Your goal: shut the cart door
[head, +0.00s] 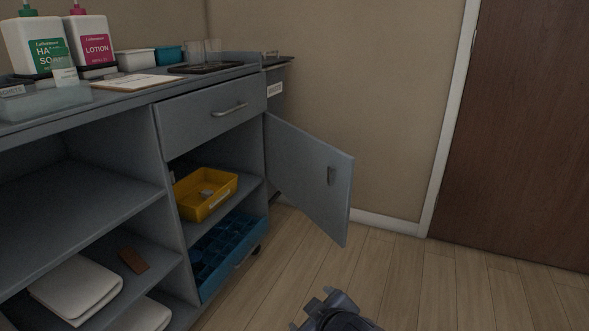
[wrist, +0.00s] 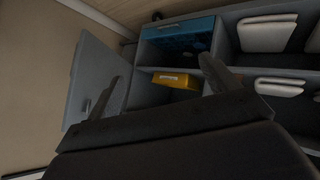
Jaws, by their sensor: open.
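The cart door (head: 312,177) is a grey panel hinged at the right side of the cart's lower opening. The door also shows at the left in the wrist view (wrist: 86,72). The grey cart (head: 160,170) has its lower compartment uncovered. My gripper (head: 312,309) is open and empty, low in front of the cart and apart from the door. In the wrist view, its two fingers (wrist: 160,84) stand apart, the left one overlapping the door in the picture.
A yellow bin (head: 205,193) and a blue divided bin (head: 228,255) sit inside the compartment. A drawer (head: 212,113) above is shut. Folded white towels (head: 77,288) lie on the left shelves. Bottles stand on the cart top. The wooden floor (head: 430,285) at right is clear.

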